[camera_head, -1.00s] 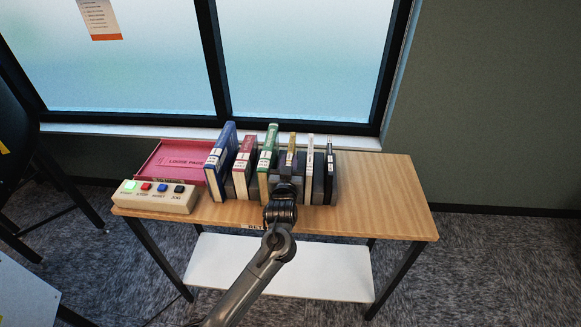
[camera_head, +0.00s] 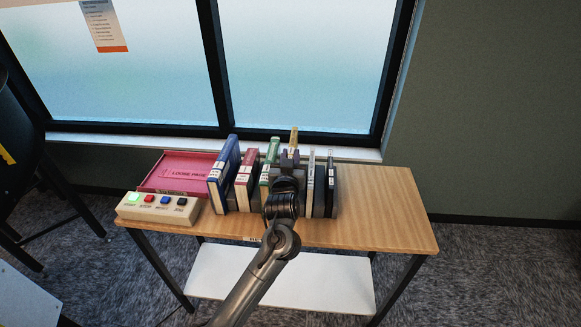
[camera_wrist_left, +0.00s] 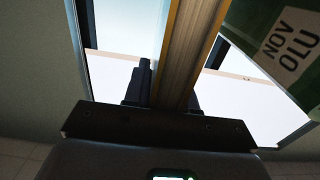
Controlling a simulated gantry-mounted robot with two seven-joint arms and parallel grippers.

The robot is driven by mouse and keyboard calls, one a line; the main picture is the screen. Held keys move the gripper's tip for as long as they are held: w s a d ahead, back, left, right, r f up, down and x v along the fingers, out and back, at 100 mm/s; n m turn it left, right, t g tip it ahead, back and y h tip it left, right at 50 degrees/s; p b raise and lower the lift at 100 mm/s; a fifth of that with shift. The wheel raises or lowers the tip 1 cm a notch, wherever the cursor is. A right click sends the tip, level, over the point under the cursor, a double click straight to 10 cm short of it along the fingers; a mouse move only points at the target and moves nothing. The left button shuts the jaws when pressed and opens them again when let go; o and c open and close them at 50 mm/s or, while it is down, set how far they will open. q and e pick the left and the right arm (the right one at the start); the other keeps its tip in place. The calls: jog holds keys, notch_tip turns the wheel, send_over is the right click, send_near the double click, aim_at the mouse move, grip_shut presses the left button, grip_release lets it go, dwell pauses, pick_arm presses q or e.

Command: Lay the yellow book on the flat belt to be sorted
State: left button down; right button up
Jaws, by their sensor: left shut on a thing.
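The yellow book (camera_head: 294,139) stands in the row of books on the wooden table, its top above the books beside it. My left gripper (camera_head: 289,160) is shut on it from the front and hides most of its spine. In the left wrist view the yellow book (camera_wrist_left: 186,50) runs upright between the fingers of the left gripper (camera_wrist_left: 170,85). The flat belt cannot be made out in these frames. My right gripper is not in view.
Blue (camera_head: 224,174), red (camera_head: 246,172) and green (camera_head: 270,160) books stand left of it; white (camera_head: 310,180) and black (camera_head: 330,185) ones stand right. A red tray (camera_head: 183,170) and button box (camera_head: 158,208) are at the table's left. The table's right end (camera_head: 385,205) is clear.

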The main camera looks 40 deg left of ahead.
pick_arm(q)
jog(key=shift+r, duration=1.25)
